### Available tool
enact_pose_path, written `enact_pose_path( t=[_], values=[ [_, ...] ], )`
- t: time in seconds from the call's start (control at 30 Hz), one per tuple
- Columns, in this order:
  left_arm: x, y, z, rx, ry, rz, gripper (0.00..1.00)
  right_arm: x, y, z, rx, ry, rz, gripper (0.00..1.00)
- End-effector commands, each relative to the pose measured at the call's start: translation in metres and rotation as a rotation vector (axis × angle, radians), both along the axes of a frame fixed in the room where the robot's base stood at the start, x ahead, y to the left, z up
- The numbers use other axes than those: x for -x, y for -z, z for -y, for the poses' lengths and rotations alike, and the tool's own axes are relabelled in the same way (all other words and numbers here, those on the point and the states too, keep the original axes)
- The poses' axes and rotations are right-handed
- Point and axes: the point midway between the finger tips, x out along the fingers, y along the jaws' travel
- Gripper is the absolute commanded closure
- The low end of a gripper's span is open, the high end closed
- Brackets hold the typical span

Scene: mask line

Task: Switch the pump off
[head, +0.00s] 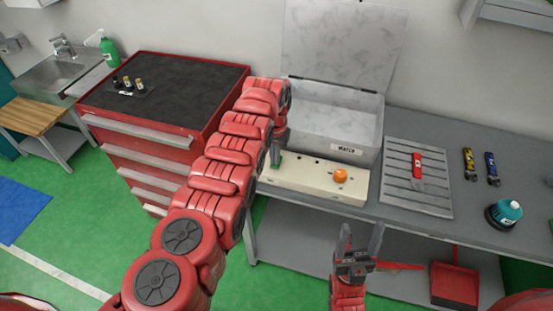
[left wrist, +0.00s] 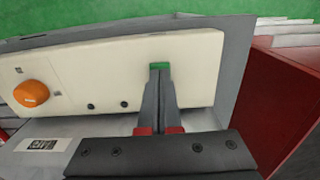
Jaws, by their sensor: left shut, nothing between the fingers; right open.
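A cream control panel (head: 310,180) lies along the front of the bench; it also shows in the left wrist view (left wrist: 100,75). It carries an orange knob (head: 340,176), seen too in the left wrist view (left wrist: 32,93), and a small green switch (left wrist: 160,65) near its other end. My left gripper (head: 275,161) is shut and empty, pointing down with its fingertips (left wrist: 159,74) at the green switch and partly covering it. I cannot tell whether they touch. My right gripper (head: 347,238) is open and empty, in front of the bench, below the panel.
A grey box (head: 330,118) with its lid raised stands behind the panel. A red drawer cabinet (head: 150,140) is left.

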Motion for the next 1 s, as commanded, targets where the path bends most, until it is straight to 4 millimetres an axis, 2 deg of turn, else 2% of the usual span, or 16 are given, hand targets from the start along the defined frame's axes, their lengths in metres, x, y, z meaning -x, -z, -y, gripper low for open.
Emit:
enact_pose_path(
  t=[0.53,0.8,1.0],
  values=[
    [0.0,-0.05,0.0,0.0,0.0,0.0,1.0,0.0,-0.046,0.0,0.0,0.0,0.0,0.36],
    [-0.001,-0.069,0.0,0.001,0.0,0.002,1.0,0.0,-0.057,0.0,0.0,0.0,0.0,0.36],
    [0.0,-0.069,0.0,0.0,0.0,0.001,1.0,0.0,-0.056,0.0,0.0,0.0,0.0,0.36]
  ],
)
